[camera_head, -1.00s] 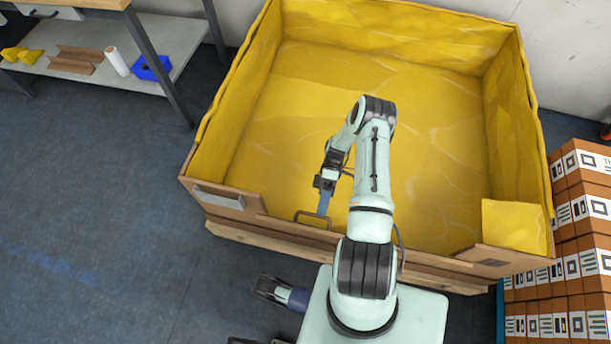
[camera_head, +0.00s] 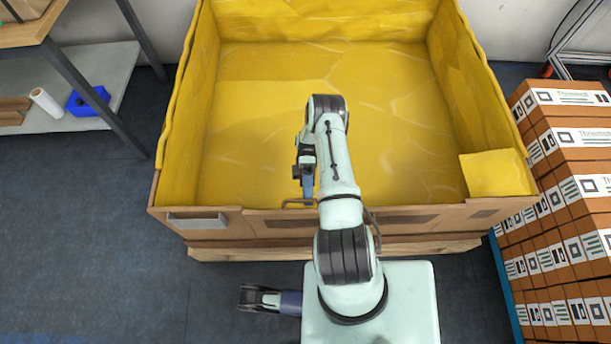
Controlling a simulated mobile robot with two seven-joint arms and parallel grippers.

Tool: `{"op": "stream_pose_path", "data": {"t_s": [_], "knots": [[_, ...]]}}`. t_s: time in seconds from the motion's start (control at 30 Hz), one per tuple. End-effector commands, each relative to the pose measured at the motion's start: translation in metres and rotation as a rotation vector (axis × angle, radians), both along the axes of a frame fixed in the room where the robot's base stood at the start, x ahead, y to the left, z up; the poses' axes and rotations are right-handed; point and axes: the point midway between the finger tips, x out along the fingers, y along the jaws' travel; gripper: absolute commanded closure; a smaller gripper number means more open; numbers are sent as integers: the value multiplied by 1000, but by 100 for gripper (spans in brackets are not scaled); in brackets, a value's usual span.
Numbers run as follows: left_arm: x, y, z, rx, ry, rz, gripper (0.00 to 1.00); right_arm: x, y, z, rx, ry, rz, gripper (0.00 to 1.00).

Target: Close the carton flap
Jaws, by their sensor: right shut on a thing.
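The large brown carton (camera_head: 196,235) with a crumpled yellow liner stands in the middle of the view. Its front flap (camera_head: 405,220) runs between two fixed front corner pieces and stands about upright, its top edge roughly level with them. A thin brown handle loop (camera_head: 291,201) sticks up at the flap's top edge, left of my right arm. My right gripper (camera_head: 307,200) points down and is shut on this handle. My forearm hides the middle of the flap.
Stacked printed boxes (camera_head: 565,200) stand close to the carton's right side. At the upper left is a table with a shelf (camera_head: 85,60) holding a blue bin (camera_head: 88,100) and a white roll (camera_head: 46,103). The dark floor (camera_head: 85,230) at the left is clear.

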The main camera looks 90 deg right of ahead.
Motion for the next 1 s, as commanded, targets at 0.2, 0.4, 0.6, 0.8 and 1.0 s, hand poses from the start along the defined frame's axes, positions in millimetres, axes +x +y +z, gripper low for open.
{"op": "stream_pose_path", "data": {"t_s": [0.2,0.4,0.6,0.8,1.0], "knots": [[-3,0,-3,-1,9,1,57,-5,2,-14,-32,7,1,100],[-3,0,-3,-1,10,1,57,-5,2,-14,-30,8,1,100],[-3,0,-3,-1,10,1,57,-5,2,-14,-30,8,1,100],[-3,0,-3,-1,9,0,57,-5,2,-14,-29,8,2,62],[-3,0,-3,-1,9,0,57,-4,2,-12,-28,6,2,62]]}}
